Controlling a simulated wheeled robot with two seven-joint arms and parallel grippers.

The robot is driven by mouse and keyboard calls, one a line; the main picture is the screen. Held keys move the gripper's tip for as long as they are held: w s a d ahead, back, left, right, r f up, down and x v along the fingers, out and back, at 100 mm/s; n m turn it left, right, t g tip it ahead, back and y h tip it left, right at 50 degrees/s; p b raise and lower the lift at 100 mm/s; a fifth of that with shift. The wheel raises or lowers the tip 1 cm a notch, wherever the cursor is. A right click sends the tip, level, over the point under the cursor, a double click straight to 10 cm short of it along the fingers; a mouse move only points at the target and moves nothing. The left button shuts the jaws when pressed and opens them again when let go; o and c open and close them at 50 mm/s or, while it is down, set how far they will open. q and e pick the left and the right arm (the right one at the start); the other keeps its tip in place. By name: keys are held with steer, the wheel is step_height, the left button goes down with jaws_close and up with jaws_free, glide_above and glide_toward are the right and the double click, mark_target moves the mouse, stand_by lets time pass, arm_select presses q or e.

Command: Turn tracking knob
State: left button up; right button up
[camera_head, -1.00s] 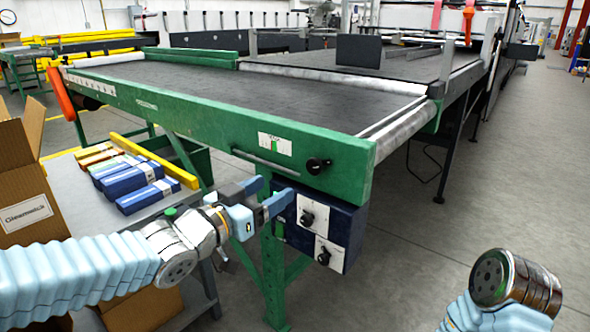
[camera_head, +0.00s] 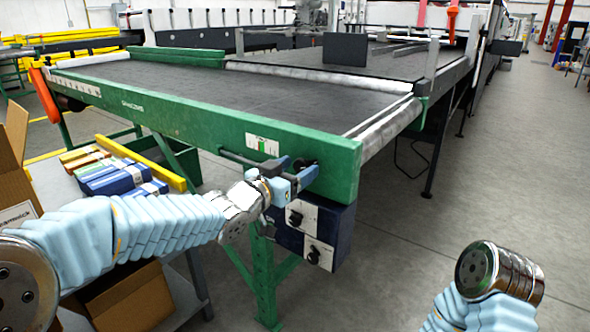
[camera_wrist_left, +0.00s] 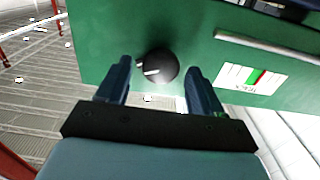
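The black round knob (camera_wrist_left: 158,66) with a white mark sits on the green side rail (camera_wrist_left: 200,45) of the conveyor. In the head view the knob (camera_head: 306,165) is partly hidden by my left gripper (camera_head: 298,171). My left gripper is open, its two blue fingers pointing at the rail. In the left wrist view the knob lies between and slightly beyond the fingertips, with gaps on both sides. I cannot tell any contact. My right gripper is out of view; only part of my right arm shows at the lower right.
A blue control box (camera_head: 323,252) with two black knobs on white plates hangs below the rail. A gauge label (camera_head: 262,144) and a grey bar are on the rail nearby. A side table with blue boxes (camera_head: 125,180) and a cardboard box (camera_head: 15,175) stand left. The right floor is clear.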

arm_select(q)
steer(key=c, duration=0.9)
steer(key=m+b, duration=0.4)
steer(key=b, duration=0.1)
steer(key=shift+f, duration=0.4)
steer(key=shift+c, duration=0.2)
steer(key=shift+r+m+b, duration=0.1)
steer(key=shift+m+b, duration=0.3)
steer(key=shift+b, duration=0.2)
steer(key=shift+d+r+m, duration=0.1)
steer(key=shift+r+m, duration=0.1)
steer(key=shift+m, duration=0.3)
steer(key=o, duration=1)
